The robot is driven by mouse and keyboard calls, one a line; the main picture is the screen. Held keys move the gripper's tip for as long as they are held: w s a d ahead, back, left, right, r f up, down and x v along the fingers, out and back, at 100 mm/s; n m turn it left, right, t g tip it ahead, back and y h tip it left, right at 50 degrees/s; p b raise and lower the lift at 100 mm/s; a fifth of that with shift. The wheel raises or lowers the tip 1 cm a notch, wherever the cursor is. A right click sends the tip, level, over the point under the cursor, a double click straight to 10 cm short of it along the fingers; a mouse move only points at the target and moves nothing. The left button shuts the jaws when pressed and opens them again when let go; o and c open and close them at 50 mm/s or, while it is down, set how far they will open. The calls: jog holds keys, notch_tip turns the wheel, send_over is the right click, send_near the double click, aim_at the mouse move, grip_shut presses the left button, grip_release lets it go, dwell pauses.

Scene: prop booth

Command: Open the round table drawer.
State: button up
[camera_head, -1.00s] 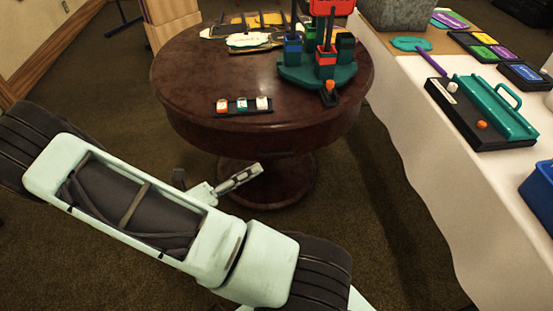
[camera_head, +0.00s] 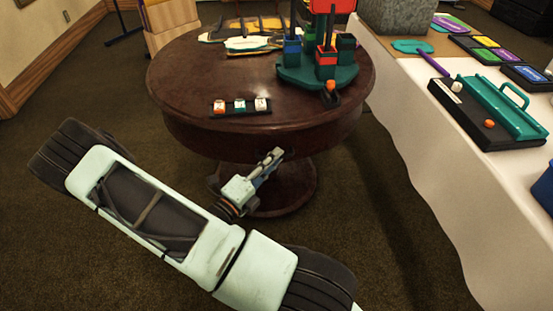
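The round table (camera_head: 190,92) is dark polished wood on a pedestal foot and stands in the upper middle of the head view. Its drawer front cannot be made out clearly in the curved apron (camera_head: 235,137); no drawer stands out from it. My gripper (camera_head: 277,154) is in front of and just below the lower edge of the apron, pointing up and to the right. The fingertips are close to the table edge; I cannot tell whether they touch it. The fingers are too small to tell whether they are open or shut.
On the tabletop are a small black tray (camera_head: 240,112) with three blocks, a green stand (camera_head: 304,78) with coloured blocks, and flat items at the back. A white-clothed table (camera_head: 420,120) with a green-handled box (camera_head: 490,108) stands at right. Carpet is free at left.

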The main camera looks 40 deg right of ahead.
jog(key=shift+w+d+r, duration=0.1)
jog(key=shift+w+d, duration=0.05)
jog(key=shift+d, duration=0.4)
grip_shut()
